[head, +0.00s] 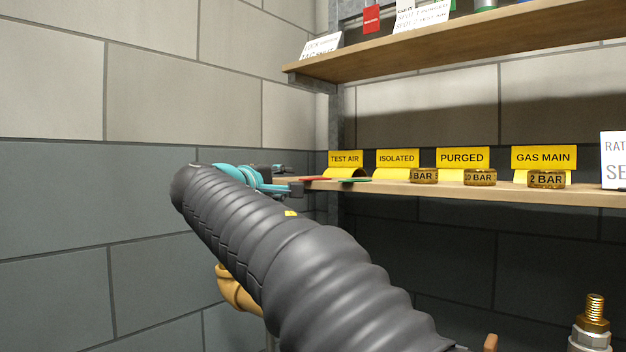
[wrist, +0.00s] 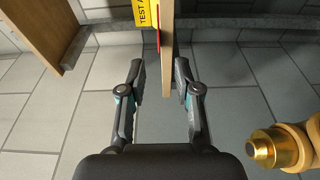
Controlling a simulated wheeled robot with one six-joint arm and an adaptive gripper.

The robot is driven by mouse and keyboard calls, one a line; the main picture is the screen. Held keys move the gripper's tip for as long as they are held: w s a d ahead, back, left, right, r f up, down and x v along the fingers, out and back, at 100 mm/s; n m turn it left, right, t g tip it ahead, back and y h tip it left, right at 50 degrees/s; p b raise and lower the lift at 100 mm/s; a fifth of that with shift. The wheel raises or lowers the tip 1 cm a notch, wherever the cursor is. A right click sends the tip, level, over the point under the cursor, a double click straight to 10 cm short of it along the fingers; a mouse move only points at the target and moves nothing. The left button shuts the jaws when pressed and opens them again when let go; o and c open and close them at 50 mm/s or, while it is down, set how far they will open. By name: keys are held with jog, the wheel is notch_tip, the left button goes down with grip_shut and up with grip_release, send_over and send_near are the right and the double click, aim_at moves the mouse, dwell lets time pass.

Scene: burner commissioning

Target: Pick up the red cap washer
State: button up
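The red cap washer looks like a thin flat red piece (head: 315,179) at the left end of the lower shelf in the head view. In the wrist view it is a narrow red strip (wrist: 158,42) against the shelf board, seen nearly edge-on. My gripper (head: 290,179) is at that left shelf end, partly hidden behind my arm. In the wrist view my gripper (wrist: 160,83) is open, with one finger on either side of the shelf board's end. The red strip lies farther ahead, beyond the fingertips. Nothing is held.
The lower shelf (head: 470,189) carries a green flat piece (head: 354,180), yellow signs such as TEST AIR (head: 346,158), and brass rings (head: 480,177). An upper shelf (head: 450,47) hangs above. A brass fitting (wrist: 280,149) stands right in the wrist view. A wall is at left.

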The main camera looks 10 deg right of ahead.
aim_at(303, 180)
jog(key=shift+p+x, duration=0.35)
jog(key=shift+x, duration=3.15)
jog(key=shift+a+r, duration=0.1)
jog(key=shift+a, duration=0.05)
grip_shut()
